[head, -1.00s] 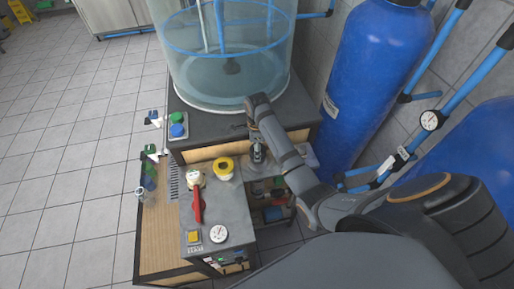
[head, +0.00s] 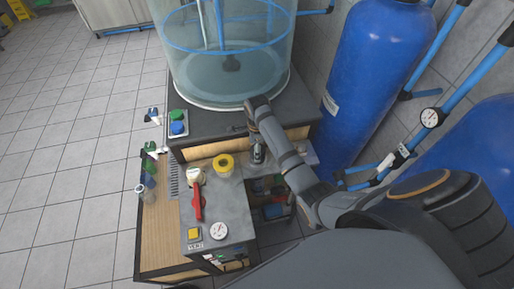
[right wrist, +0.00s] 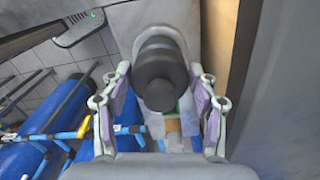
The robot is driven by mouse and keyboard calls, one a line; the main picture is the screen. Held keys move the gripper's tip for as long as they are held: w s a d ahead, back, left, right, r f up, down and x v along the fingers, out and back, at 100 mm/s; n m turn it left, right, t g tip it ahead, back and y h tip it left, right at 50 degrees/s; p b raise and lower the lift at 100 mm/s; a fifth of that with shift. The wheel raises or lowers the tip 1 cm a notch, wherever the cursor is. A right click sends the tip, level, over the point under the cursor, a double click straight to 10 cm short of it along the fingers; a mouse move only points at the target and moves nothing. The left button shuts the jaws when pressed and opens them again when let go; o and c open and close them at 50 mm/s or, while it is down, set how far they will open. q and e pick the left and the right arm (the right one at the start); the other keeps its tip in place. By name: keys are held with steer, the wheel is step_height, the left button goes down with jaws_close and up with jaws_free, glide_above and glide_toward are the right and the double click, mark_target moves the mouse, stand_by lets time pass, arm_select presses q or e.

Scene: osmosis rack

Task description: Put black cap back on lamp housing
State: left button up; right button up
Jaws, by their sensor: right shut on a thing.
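The black cap (right wrist: 160,82) is a dark round cylinder between the fingers of my right gripper (right wrist: 161,75), which is shut on it. My right gripper (head: 258,154) is small in the head view, at the back right of the grey worktop, and hides most of the cap there. A pale rounded rim (right wrist: 158,33) shows around and behind the cap in the right wrist view. It may be the lamp housing; I cannot tell whether the cap touches it. My left gripper is not in view.
A yellow-ringed white pot (head: 223,165), a red-handled valve (head: 197,203), a gauge (head: 219,230) and a yellow button (head: 194,233) stand on the worktop. A large clear tank (head: 228,60) stands behind. Blue cylinders (head: 372,70) stand at the right.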

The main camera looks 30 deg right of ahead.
steer(key=shift+f, duration=0.1)
steer(key=o, duration=1.3)
steer(key=o, duration=0.3)
steer(key=shift+r, duration=4.55)
